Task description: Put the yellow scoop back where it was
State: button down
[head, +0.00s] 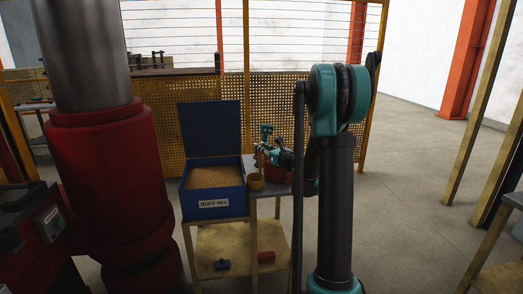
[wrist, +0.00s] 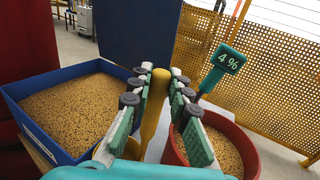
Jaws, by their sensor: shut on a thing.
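My gripper (head: 268,156) is shut on the yellow scoop (head: 255,182), whose cup hangs upright below the fingers in the head view. In the wrist view the scoop's yellow handle (wrist: 156,103) stands between the two rows of finger pads of my gripper (wrist: 158,92); the cup is mostly hidden there. The scoop is between the open blue BUFF MIX box (head: 214,210) on the left and a red tub (head: 280,176) on the right. I cannot tell whether the cup touches the stand.
The blue box (wrist: 52,138) holds tan grains, its lid raised behind. A yellow mesh fence (head: 203,90) stands behind. A red machine (head: 105,170) is at left.

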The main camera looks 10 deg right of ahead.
jog(key=shift+f, duration=0.5)
jog(key=c, duration=1.4)
grip_release()
jog(key=shift+c, duration=0.2)
